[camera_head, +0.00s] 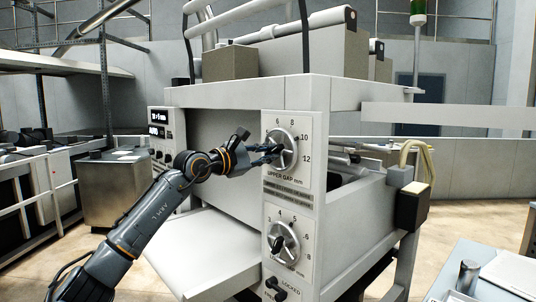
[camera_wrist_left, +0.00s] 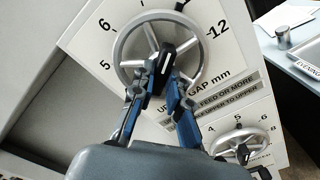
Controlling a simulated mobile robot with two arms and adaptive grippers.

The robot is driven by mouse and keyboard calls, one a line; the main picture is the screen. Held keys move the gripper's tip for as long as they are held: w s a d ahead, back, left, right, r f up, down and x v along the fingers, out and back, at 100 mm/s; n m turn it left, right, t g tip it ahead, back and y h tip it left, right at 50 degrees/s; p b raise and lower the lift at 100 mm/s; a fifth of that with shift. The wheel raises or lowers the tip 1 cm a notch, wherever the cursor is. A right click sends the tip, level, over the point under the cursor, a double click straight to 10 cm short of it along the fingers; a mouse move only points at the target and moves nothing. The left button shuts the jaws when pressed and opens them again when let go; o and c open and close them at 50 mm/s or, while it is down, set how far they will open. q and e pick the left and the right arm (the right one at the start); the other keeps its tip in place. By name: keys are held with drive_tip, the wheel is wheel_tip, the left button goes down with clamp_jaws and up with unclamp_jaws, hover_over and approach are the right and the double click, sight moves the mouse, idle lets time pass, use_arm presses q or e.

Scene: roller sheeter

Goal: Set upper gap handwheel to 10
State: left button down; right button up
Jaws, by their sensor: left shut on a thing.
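The upper gap handwheel (camera_head: 290,139) is a round metal wheel on a white dial panel at the front right of the sheeter. The fingers hide part of the hub and lower dial. I cannot tell the exact setting. My right gripper is not in view.
A lower handwheel (camera_head: 283,243) sits below on the same panel, also in the wrist view (camera_wrist_left: 240,141). A sloping white tray (camera_head: 205,252) juts out at the front. A small display (camera_head: 158,116) is at the left. A table (camera_head: 470,262) stands at right.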

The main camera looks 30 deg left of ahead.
use_arm(q)
drive_tip(key=shift+m, duration=0.5)
drive_tip(key=c, duration=1.3)
unclamp_jaws()
drive_tip(key=shift+v, duration=6)
